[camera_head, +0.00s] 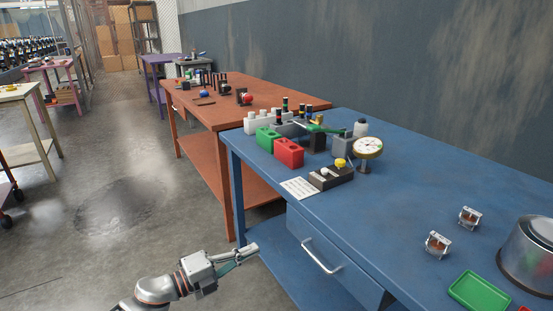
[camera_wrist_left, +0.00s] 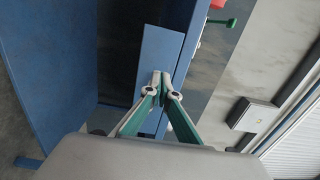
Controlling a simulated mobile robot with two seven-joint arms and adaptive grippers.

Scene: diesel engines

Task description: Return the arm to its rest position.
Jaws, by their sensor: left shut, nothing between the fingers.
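My left gripper (camera_head: 247,252) is in the lower middle of the head view, at the end of my left arm, which comes in from the bottom left. It is shut and empty, in front of the blue table (camera_head: 430,190) and lower than its top, left of the drawer. The left wrist view shows its two green-and-grey fingers (camera_wrist_left: 161,80) meeting at the tips, with blue table panels behind them. My right gripper is in neither view.
On the blue table are green (camera_head: 267,139) and red (camera_head: 289,152) blocks, a dial gauge (camera_head: 367,148), a green tray (camera_head: 479,291) and a metal pot (camera_head: 530,254). A drawer handle (camera_head: 321,257) sticks out at the front. An orange table (camera_head: 240,112) stands behind. The floor to the left is open.

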